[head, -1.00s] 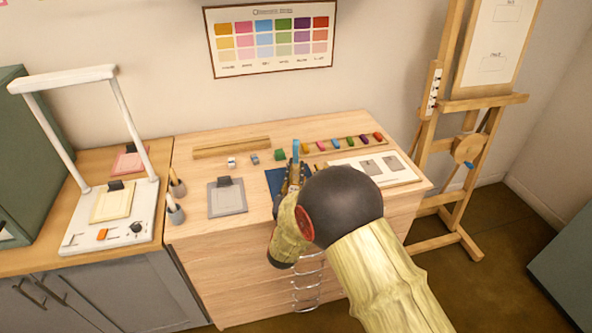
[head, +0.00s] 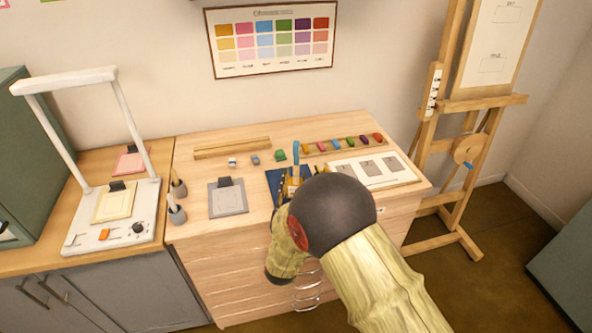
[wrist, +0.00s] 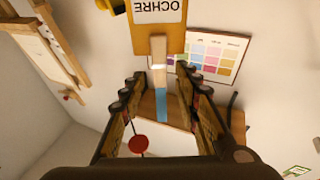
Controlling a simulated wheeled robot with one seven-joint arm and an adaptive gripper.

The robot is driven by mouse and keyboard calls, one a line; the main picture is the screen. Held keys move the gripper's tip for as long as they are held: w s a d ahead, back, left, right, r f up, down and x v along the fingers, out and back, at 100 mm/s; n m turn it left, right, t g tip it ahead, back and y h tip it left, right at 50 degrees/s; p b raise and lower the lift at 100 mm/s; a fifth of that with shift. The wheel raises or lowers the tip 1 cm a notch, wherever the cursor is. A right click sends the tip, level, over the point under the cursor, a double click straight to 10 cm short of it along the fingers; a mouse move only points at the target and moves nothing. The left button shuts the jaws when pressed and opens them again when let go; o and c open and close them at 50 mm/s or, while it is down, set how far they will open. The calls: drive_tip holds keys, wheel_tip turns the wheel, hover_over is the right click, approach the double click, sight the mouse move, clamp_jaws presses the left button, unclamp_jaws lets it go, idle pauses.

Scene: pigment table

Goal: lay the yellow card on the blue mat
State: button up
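The yellow card (wrist: 160,38), marked OCHRE, shows at the top of the wrist view, its lettering upside down. A pale stalk (wrist: 158,62) with a light blue end (wrist: 161,105) runs down from it in that view. The light blue part also shows upright in the head view (head: 296,150). My gripper (wrist: 160,75) is open, with one finger on each side of the stalk and gaps between. The blue mat (head: 274,178) lies on the desk, partly hidden behind my gripper and arm. I cannot tell whether the card touches the mat.
A grey pad (head: 228,200) with a black clip lies left of the mat. A white board (head: 403,177) with grey patches lies to the right. Several coloured blocks stand behind, with a wooden rail (head: 232,147). Two cups (head: 177,214) and a white stand (head: 146,215) are at left.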

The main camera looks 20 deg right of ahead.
drive_tip(key=p+v, duration=0.1)
drive_tip(key=v, duration=0.6)
drive_tip(key=w+a+r+g+y, duration=0.2)
drive_tip(key=w+r+g+y, duration=0.1)
drive_tip(key=w+r+y, duration=0.25)
drive_tip(key=s+a+r+n+g+y, duration=0.2)
drive_tip(key=s+r+n+g+y, duration=0.15)
drive_tip(key=s+r, duration=0.3)
drive_tip(key=s+d+g, duration=0.3)
drive_tip(key=s+d, duration=0.1)
drive_tip(key=s, duration=1)
drive_tip(key=s+d+r+g+h, duration=0.1)
drive_tip(key=s+d+g, duration=0.3)
drive_tip(key=s, duration=1)
drive_tip(key=shift+s+r+n, duration=0.25)
drive_tip(key=shift+s+n, duration=0.1)
drive_tip(key=shift+n, duration=0.1)
